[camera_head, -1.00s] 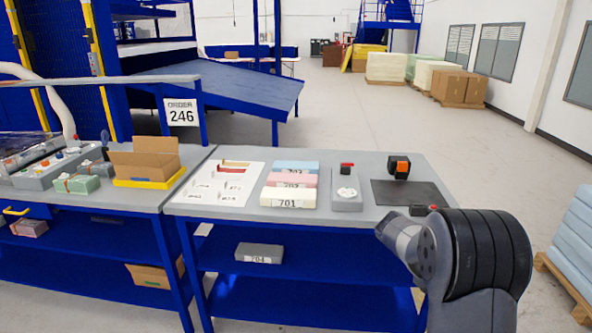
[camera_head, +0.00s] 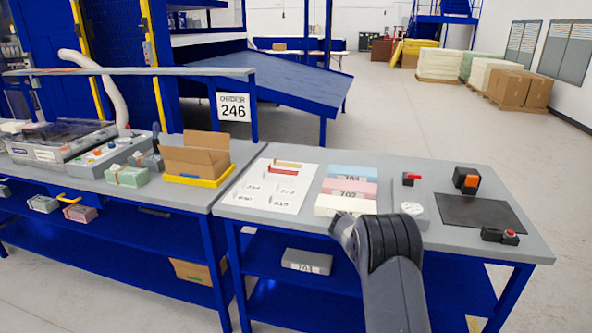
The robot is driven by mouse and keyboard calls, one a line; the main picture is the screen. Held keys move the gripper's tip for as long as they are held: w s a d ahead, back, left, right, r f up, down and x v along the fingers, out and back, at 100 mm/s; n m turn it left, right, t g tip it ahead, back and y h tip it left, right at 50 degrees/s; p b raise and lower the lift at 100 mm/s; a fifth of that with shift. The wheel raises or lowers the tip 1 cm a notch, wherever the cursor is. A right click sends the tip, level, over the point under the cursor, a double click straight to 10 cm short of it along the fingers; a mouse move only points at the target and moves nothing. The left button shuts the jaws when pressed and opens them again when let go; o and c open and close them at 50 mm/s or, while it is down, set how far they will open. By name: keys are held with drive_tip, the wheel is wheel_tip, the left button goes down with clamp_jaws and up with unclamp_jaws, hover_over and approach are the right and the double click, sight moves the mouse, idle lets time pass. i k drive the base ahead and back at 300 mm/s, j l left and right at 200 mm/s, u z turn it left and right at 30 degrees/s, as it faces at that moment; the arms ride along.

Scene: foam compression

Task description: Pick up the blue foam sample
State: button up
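The blue foam sample (camera_head: 352,171) lies on the grey table, at the back of a row of foam blocks. A pink block (camera_head: 350,188) marked 702 lies just in front of it, and a cream block (camera_head: 340,205) lies nearest the front edge. My arm rises from the bottom of the view, and its dark rounded joint covers part of the table's front edge and the right end of the cream block. My gripper does not show, so I cannot see its fingers. The blue sample is uncovered.
A white sheet (camera_head: 270,188) with labels lies left of the blocks. A grey block (camera_head: 306,262) lies on the lower shelf.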

sight(365, 175)
drive_tip(key=i+j+u, duration=0.15)
drive_tip(key=i+u, duration=0.5)
drive_tip(key=i+j+z, duration=0.1)
drive_tip(key=i+z, duration=0.15)
drive_tip(key=i, duration=0.25)
drive_tip(key=i+j+z, duration=0.25)
drive_tip(key=i, duration=0.25)
drive_tip(key=i+j+z, duration=0.2)
drive_tip(key=i, duration=0.25)
